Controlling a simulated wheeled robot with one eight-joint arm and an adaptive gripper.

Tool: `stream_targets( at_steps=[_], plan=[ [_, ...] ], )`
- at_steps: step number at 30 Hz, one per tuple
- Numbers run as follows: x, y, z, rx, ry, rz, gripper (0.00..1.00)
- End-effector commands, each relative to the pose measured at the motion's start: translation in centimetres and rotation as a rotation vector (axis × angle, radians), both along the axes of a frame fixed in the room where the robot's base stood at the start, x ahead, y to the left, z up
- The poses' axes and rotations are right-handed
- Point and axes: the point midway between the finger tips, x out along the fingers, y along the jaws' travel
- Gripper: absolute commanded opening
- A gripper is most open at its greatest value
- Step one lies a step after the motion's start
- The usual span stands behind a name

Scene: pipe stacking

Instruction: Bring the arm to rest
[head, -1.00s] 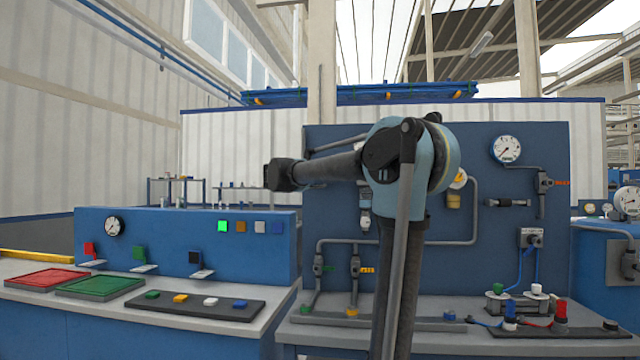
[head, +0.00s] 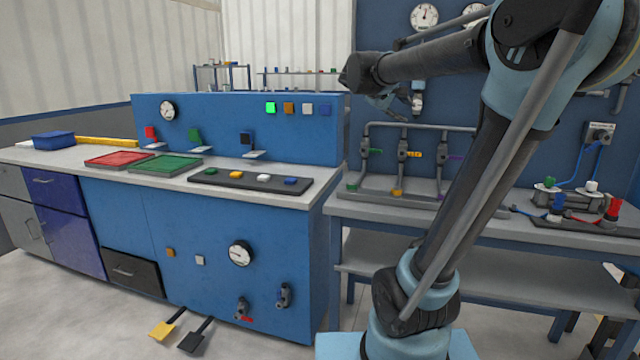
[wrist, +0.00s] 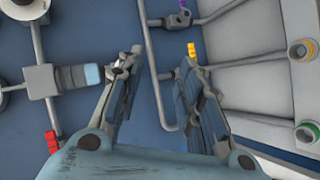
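My gripper (wrist: 160,66) is in the wrist view with its two dark fingers spread apart and nothing between them. A blue panel with grey pipes (wrist: 151,75) lies beyond the fingers; I see no clear contact. In the head view my arm is raised and bent on the right, in front of the blue pipe panel. Its elbow reaches left, and the gripper is hard to make out there.
A pipe bench (head: 350,208) stands behind my arm, with small coloured valves. At left is a blue console (head: 335,165) with a red tray (head: 120,158), a green tray (head: 165,166) and a dark button strip (head: 215,183). Two pedals (head: 180,332) lie on the floor.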

Motion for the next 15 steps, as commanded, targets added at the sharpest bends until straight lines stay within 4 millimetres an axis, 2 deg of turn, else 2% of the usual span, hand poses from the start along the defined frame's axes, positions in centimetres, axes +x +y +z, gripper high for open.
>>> stream_targets(
  at_steps=[1, 7, 11, 15],
  plan=[
    [-2.3, -0.8, -2.4, 0.056, 0.02, -0.028, 0.34],
    [-10.4, -1.6, -11.7, 0.298, 0.104, -0.124, 0.34],
    [-15.7, -1.0, -17.7, 0.458, 0.156, -0.183, 0.34],
    [-21.1, 0.6, -24.0, 0.636, 0.211, -0.238, 0.34]
  ],
)
